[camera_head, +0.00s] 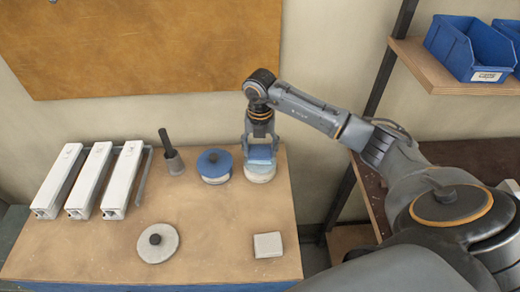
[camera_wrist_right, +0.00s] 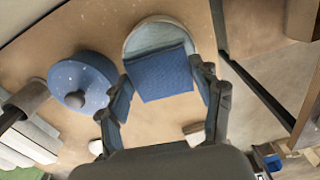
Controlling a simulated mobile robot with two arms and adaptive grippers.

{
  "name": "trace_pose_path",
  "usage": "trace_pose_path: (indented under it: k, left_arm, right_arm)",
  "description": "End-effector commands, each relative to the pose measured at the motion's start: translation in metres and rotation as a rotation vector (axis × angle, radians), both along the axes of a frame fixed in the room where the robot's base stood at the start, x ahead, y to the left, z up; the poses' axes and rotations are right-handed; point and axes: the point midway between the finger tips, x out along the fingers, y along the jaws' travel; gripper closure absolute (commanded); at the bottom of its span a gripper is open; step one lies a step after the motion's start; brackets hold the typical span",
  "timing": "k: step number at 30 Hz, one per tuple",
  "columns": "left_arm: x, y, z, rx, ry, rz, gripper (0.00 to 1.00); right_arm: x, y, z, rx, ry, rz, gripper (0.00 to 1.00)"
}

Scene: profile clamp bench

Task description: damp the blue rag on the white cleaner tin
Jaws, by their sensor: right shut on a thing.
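The blue rag (camera_head: 261,153) is held in my right gripper (camera_head: 260,147), whose fingers are shut on its two sides. In the right wrist view the rag (camera_wrist_right: 160,75) is a flat folded pad between the fingertips (camera_wrist_right: 163,88). The white cleaner tin (camera_head: 260,175) stands directly below the rag at the back right of the bench. Its pale round top (camera_wrist_right: 155,35) shows partly past the rag in the right wrist view; the rag hides the rest. I cannot tell if the rag touches it. My left gripper is not in view.
A tin with a blue knobbed lid (camera_head: 214,163) stands just left of the white tin. A dark-handled brush (camera_head: 170,152) and several white profiles (camera_head: 95,180) are further left. A pale round disc with a black knob (camera_head: 158,243) and a pale block (camera_head: 268,245) lie in front.

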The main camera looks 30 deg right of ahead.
Motion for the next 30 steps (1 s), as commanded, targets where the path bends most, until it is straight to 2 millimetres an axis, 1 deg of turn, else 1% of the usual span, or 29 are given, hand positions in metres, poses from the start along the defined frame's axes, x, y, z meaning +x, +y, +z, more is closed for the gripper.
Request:
trace_pose_path:
  k: [1,12,15,30]
  left_arm:
    - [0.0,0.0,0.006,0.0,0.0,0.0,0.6]
    - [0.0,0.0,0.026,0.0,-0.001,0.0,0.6]
    - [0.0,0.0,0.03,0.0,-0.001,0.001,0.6]
    - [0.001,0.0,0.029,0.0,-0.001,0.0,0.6]
  right_arm:
    - [0.0,0.0,0.008,-0.001,-0.001,0.0,0.6]
    - [0.0,0.0,0.038,-0.001,-0.001,0.0,0.6]
    - [0.0,0.0,0.043,-0.001,-0.001,0.001,0.6]
    - [0.0,0.0,0.043,0.0,0.0,0.0,0.6]
